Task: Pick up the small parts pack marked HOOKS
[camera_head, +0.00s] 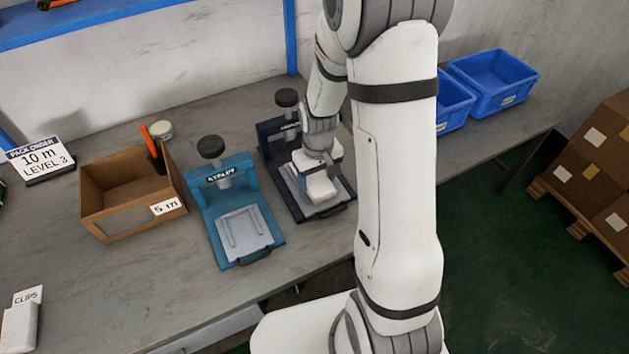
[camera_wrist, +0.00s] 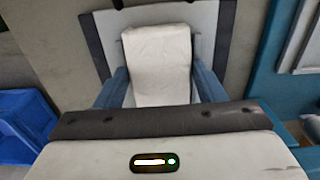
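My gripper (camera_wrist: 160,78) is at the dark press, and its two blue fingers stand on either side of a plain white pack (camera_wrist: 157,55). I see no gap beside the pack, but I cannot tell whether the fingers grip it. In the head view the white pack (camera_head: 319,189) is just below my gripper (camera_head: 318,170), over the pale bed of the dark press (camera_head: 335,207). No lettering shows on it, and I cannot tell if it rests on the bed. No HOOKS marking is readable. Another white pack, marked CLIPS (camera_head: 20,326), stands at the bench's lower left.
A teal press (camera_head: 215,180) stands left of the dark press. Further left are an open cardboard box (camera_head: 108,226) marked 5 m and a sign (camera_head: 40,160) reading 10 m LEVEL 3. Blue bins (camera_head: 495,83) sit at the back right. The bench front is mostly clear.

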